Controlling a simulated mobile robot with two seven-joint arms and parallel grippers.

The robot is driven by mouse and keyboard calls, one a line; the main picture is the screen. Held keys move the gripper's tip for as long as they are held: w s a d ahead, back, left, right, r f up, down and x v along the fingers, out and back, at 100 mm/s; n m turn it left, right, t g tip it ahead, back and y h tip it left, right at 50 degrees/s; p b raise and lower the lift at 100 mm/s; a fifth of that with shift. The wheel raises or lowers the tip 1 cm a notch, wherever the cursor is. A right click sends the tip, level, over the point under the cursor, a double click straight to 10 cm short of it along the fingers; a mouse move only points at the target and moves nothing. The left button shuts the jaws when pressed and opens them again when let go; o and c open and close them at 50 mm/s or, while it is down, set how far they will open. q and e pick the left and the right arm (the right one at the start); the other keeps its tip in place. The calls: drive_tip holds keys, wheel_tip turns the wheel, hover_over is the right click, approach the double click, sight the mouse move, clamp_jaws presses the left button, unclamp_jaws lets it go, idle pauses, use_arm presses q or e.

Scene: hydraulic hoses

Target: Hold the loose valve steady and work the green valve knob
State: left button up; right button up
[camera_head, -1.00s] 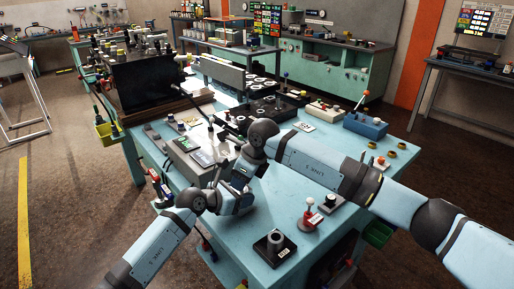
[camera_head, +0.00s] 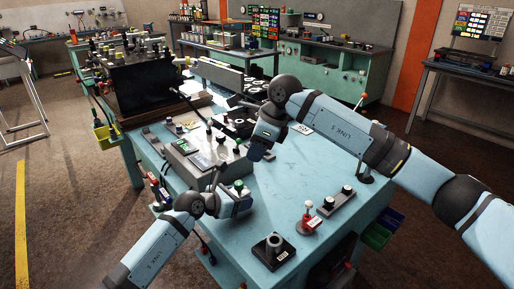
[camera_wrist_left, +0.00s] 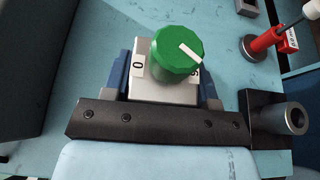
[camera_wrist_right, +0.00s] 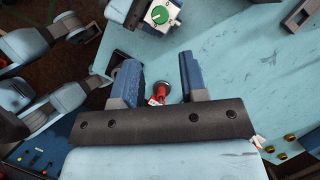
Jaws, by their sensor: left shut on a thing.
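The loose valve is a small grey box (camera_wrist_left: 158,92) with a green knob (camera_wrist_left: 177,50) on top. The knob's white line slants toward the right-hand mark; a "0" mark shows at left. My left gripper (camera_wrist_left: 166,85) is shut on the valve's body, one blue finger on each side. In the head view the green knob (camera_head: 239,186) shows beside my left gripper (camera_head: 236,200). My right gripper (camera_head: 257,153) is raised above and beyond the valve. In the right wrist view its fingers (camera_wrist_right: 158,78) are apart and empty, with the green knob (camera_wrist_right: 157,15) beyond them.
A red-handled tool (camera_head: 308,211), a black block with a grey ring (camera_head: 273,245) and a grey block with black knobs (camera_head: 336,200) stand on the bench at right. A grey panel box (camera_head: 195,155) stands left of the valve.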

sight(242, 183)
drive_tip(key=shift+o, duration=1.4)
drive_tip(key=shift+d, duration=0.2)
drive_tip(key=x, duration=1.1)
drive_tip(key=shift+a+f, duration=0.15)
drive_tip(key=shift+f, duration=0.25)
drive_tip(key=c, duration=0.9)
